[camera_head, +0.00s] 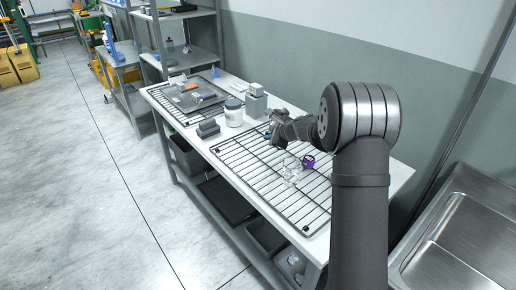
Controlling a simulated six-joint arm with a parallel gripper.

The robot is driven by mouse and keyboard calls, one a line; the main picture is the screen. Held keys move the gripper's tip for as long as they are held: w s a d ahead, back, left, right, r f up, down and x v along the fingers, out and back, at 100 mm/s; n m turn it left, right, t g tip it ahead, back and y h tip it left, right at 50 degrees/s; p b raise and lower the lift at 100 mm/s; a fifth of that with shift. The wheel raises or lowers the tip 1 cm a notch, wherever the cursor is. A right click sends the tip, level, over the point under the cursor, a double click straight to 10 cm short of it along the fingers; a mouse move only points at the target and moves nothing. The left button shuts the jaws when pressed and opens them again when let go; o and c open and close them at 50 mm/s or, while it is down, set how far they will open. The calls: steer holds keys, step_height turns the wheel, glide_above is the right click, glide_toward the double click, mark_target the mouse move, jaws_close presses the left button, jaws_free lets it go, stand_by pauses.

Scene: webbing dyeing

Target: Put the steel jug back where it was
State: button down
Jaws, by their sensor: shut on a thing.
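My gripper (273,129) is above the far left part of the front wire rack, at the end of my arm, which reaches in from the right. It is shut on a small grey, metallic-looking thing (278,115), which I take to be the steel jug. My gripper and wrist cover much of it, so its handle, its spout and its exact tilt cannot be made out. I see no other steel jug on the table.
A wire rack (240,160) carries clear glassware (291,171) and a purple item (308,161). A white tub (233,113), grey blocks (256,102) and a dark block (208,128) stand behind it. A steel sink (460,240) is at right.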

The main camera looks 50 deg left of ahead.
steer(key=a+f, duration=0.1)
steer(key=s+a+f, duration=0.1)
steer(key=a, duration=0.1)
steer(key=s+a+f, duration=0.1)
steer(key=shift+s+a, duration=0.25)
steer(key=shift+f, duration=2)
steer(key=shift+f, duration=0.1)
steer(key=c, duration=1.6)
jaws_free()
steer(key=v, duration=1.2)
steer(key=shift+a, duration=0.1)
